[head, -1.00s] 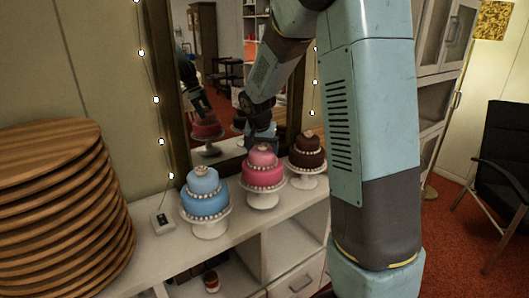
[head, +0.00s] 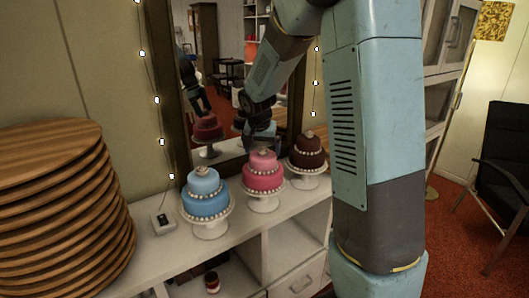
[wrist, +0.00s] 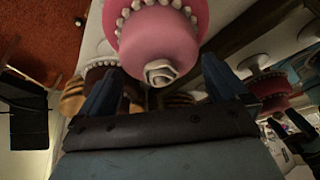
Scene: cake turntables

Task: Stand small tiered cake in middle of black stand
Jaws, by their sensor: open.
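Three two-tier cakes with white bead trim stand in a row on white pedestal stands: a blue cake (head: 206,199), a pink cake (head: 264,178) and a dark brown cake (head: 307,151). I cannot tell which is the task's small tiered cake. My gripper (head: 262,142) is open just above and behind the pink cake's top. In the wrist view, the open fingers (wrist: 162,66) point toward the pink cake (wrist: 160,42), whose top tier and white rosette show between and beyond them. I cannot tell whether they touch it. No black stand is visible.
The cakes stand on a white shelf unit (head: 238,239) against a framed mirror (head: 228,145), which reflects them and my arm. A tall stack of round wooden boards (head: 60,215) stands at left. A black chair (head: 497,160) is at right.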

